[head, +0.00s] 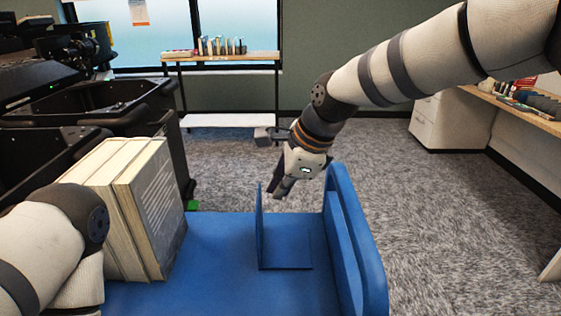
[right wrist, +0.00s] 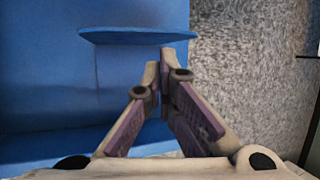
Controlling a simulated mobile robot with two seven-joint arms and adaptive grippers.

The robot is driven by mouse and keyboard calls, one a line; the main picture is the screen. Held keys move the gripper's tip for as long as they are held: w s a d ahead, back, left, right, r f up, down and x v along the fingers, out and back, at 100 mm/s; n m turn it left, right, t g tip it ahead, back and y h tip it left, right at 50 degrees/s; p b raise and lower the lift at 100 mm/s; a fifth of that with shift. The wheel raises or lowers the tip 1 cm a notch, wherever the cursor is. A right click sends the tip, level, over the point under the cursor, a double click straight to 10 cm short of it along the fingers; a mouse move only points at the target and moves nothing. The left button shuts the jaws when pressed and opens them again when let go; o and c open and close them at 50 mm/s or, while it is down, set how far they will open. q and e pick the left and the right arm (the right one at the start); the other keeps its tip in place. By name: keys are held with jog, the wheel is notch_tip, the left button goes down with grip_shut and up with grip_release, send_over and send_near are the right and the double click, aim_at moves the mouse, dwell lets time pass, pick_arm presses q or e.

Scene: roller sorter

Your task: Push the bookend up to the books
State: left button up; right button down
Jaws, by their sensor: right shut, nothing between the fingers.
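Two or more thick cream books (head: 150,205) stand upright at the left of a blue cart top (head: 215,240). A blue bookend (head: 285,251) stands to their right, its upright plate facing them and its foot reaching right. A clear gap lies between books and plate. My right gripper (head: 280,190) is shut and empty, just right of the plate's top, on the side away from the books. In the right wrist view, its fingertips (right wrist: 161,58) point toward the bookend's plate (right wrist: 137,36); contact cannot be told. My left arm shows at lower left; its gripper is out of view.
The cart's raised blue end wall (head: 353,240) stands right of the bookend. Black bins (head: 90,100) are at the back left. Carpet is open between.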

jog(key=b, duration=0.3)
send_over(274, 242)
jog(key=s+d, duration=0.1)
jog(key=d, duration=0.1)
jog(key=f, duration=1)
jog(key=shift+s+a+f, duration=0.1)
jog(key=shift+a, duration=0.15)
pick_arm(q)
jog(key=s+f+g, duration=0.1)
jog(key=s+f, duration=0.3)
jog(key=shift+s+g, duration=0.3)
pick_arm(e)
jog(key=shift+f, duration=0.1)
pick_arm(q)
jog(key=shift+s+f, duration=0.1)
pick_arm(e)
jog(key=shift+f, duration=1)
pick_arm(q)
jog(key=shift+w+r, duration=0.25)
jog(key=shift+w, duration=0.05)
pick_arm(e)
jog(key=shift+r, duration=0.25)
jog(key=shift+f, duration=0.1)
